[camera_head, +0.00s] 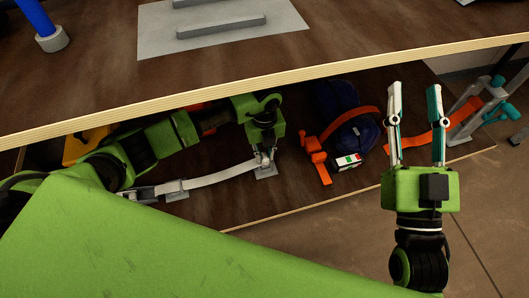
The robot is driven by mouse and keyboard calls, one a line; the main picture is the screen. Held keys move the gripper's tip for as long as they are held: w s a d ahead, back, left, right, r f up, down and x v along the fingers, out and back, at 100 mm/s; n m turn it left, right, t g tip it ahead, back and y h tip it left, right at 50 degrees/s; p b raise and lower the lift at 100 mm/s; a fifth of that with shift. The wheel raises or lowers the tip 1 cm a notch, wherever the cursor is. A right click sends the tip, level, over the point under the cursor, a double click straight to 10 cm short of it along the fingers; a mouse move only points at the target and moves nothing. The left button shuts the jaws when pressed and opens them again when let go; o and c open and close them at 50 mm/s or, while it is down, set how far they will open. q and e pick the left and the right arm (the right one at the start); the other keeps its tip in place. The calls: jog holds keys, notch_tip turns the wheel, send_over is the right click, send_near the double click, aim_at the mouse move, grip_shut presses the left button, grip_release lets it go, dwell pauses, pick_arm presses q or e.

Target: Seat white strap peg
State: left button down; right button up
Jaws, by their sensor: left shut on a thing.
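The white strap (220,178) lies on the lower shelf, running from a grey fitting (172,191) at left to a small grey plate (266,171) at right. My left gripper (264,157) points down at the strap's right end, shut on the white strap peg. The peg is mostly hidden by the fingers, directly over or at the grey plate; I cannot tell how deep it sits. My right gripper (417,120) is open and empty, fingers pointing up, in front of the shelf at right.
The upper board's edge (330,78) overhangs the shelf. To the right of my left gripper lie an orange strap (316,155), a dark blue bag (352,135) and a small white box (348,161). A yellow item (82,146) is at left. A grey-and-teal frame (480,110) stands at right.

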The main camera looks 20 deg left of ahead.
pick_arm(q)
jog(key=shift+f+b, duration=0.35)
jog(key=shift+f, duration=0.3)
pick_arm(e)
jog(key=shift+s+r+t, duration=0.5)
jog(key=shift+r, duration=0.35)
jog(key=shift+s+r+t, duration=0.45)
jog(key=shift+r+t, duration=0.05)
jog(key=shift+r, duration=0.35)
jog(key=shift+y, duration=0.3)
pick_arm(q)
jog(key=c, duration=1.8)
grip_release()
notch_tip(320, 180, up, 12)
pick_arm(e)
jog(key=shift+f, duration=0.1)
